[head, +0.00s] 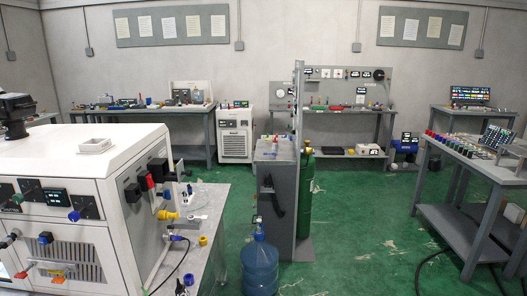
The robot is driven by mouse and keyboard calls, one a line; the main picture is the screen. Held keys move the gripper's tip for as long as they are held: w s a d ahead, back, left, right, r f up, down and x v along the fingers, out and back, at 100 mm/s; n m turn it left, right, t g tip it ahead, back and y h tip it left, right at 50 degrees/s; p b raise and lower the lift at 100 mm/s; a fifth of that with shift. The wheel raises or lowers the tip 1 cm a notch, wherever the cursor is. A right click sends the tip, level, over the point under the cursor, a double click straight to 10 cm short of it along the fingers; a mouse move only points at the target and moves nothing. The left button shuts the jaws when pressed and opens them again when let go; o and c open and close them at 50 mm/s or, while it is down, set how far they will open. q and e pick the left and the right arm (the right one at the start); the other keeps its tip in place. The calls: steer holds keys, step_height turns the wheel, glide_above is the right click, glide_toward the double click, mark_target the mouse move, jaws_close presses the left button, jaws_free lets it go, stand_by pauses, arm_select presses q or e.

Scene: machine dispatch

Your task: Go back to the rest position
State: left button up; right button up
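Neither of my grippers shows in the head view, so I cannot see whether they are open, shut or holding anything. The task names no object. A large white machine (92,162) fills the left foreground, with knobs, a small display and colored fittings on its faces. A dark device (14,112) sits at its top left, cut off by the picture edge.
A grey cabinet (273,205) with a green gas cylinder (307,200) stands mid-floor. A blue bottle (259,265) is in front. A workbench (465,190) stands at right, with a black cable (432,255) nearby. Green floor (370,225) is open between cabinet and bench.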

arm_select(q)
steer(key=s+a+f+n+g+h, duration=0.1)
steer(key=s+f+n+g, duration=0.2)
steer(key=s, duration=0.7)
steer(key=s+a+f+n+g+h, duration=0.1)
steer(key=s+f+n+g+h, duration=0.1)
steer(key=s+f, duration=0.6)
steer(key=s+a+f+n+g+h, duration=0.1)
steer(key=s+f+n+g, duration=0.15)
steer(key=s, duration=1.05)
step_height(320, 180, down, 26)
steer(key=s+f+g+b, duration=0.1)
steer(key=b, duration=0.1)
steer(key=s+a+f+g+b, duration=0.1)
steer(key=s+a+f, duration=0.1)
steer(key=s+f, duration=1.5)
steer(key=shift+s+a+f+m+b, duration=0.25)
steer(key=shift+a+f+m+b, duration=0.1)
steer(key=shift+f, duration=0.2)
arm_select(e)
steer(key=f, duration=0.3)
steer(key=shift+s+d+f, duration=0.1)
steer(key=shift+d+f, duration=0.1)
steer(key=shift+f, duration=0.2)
